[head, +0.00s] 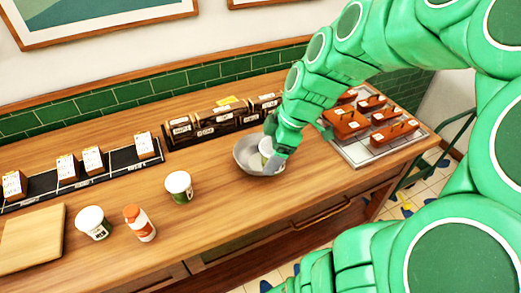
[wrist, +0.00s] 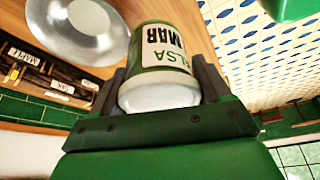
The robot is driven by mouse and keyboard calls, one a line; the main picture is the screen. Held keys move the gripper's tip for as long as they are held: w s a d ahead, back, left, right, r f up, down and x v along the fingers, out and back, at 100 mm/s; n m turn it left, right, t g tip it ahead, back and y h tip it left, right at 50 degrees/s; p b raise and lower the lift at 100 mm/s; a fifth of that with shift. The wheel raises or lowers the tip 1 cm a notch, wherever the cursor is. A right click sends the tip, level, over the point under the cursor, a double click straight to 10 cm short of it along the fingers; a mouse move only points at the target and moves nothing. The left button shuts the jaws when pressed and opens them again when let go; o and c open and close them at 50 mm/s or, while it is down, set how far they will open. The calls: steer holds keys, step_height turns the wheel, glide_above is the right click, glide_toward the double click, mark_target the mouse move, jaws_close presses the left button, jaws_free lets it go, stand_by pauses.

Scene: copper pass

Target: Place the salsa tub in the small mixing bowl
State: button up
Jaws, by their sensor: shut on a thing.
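In the head view the tub (head: 265,146) shows partly behind my gripper (head: 274,158) and overlaps the bowl. The small mixing bowl (head: 243,152) is a shiny metal bowl on the wooden counter. In the wrist view the bowl (wrist: 75,30) appears empty where seen, at the upper left and apart from the tub. The exact height of the tub above the bowl cannot be told.
A green-labelled tub (head: 178,187), a white tub (head: 92,223) and an orange-capped bottle (head: 139,223) stand left on the counter. A cutting board (head: 30,240) lies far left. Dark bins (head: 222,122) line the back. A metal tray (head: 365,152) with brown boxes is right.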

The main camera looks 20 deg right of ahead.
steer(key=shift+w+f, duration=0.1)
steer(key=shift+f, duration=0.1)
steer(key=w+f, duration=0.2)
steer(key=w, duration=0.2)
steer(key=w+d+f, duration=0.1)
steer(key=w+f, duration=0.2)
steer(key=w+d+f, duration=0.1)
steer(key=w+f, duration=0.2)
steer(key=w, duration=0.1)
steer(key=shift+w+d, duration=0.2)
steer(key=shift+w, duration=0.1)
steer(key=shift+w+d+f, duration=0.15)
steer(key=shift+w+f, duration=0.5)
steer(key=shift+f, duration=0.05)
steer(key=shift+w+f, duration=0.1)
steer(key=shift+f, duration=1.5)
steer(key=shift+f, duration=0.15)
steer(key=o, duration=1.3)
